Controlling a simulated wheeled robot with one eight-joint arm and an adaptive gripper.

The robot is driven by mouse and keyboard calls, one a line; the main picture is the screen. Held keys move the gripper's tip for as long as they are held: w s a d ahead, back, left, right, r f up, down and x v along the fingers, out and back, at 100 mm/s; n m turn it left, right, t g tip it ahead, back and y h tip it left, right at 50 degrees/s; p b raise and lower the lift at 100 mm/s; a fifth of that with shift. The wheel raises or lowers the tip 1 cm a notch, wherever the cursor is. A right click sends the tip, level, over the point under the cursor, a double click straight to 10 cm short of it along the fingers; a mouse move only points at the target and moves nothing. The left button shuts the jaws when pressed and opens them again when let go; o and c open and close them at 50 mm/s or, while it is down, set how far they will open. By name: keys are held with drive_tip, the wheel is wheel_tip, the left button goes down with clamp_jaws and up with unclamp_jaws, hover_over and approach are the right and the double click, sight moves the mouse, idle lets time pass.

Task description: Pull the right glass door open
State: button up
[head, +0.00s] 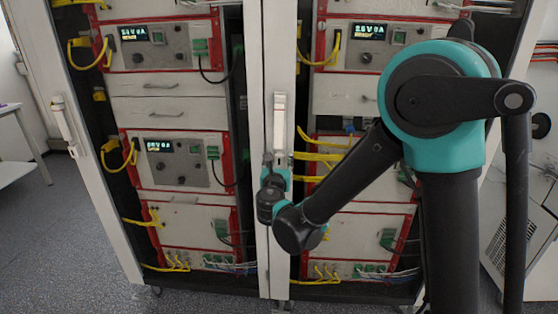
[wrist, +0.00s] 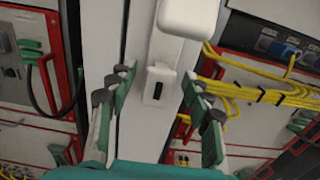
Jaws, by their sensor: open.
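The right glass door's white frame (head: 280,50) runs upright near the middle of the head view, and the door looks closed. Its white upright handle (head: 280,122) is on that frame, and its lower end (wrist: 188,14) shows at the top of the wrist view. Below it is a small white plate with a dark slot (wrist: 158,86). My gripper (head: 269,165) is at the handle's lower end. In the wrist view my gripper (wrist: 157,80) has its green fingers apart on either side of the plate. I see no clear contact.
The left door's handle (head: 63,120) is on the left white frame. Behind the doors are red-edged battery cycler units (head: 180,160) with yellow cables (head: 320,158). A white table (head: 18,145) stands at the far left. Grey floor (head: 70,240) is clear at the lower left.

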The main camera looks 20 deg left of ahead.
clamp_jaws()
idle(0.4)
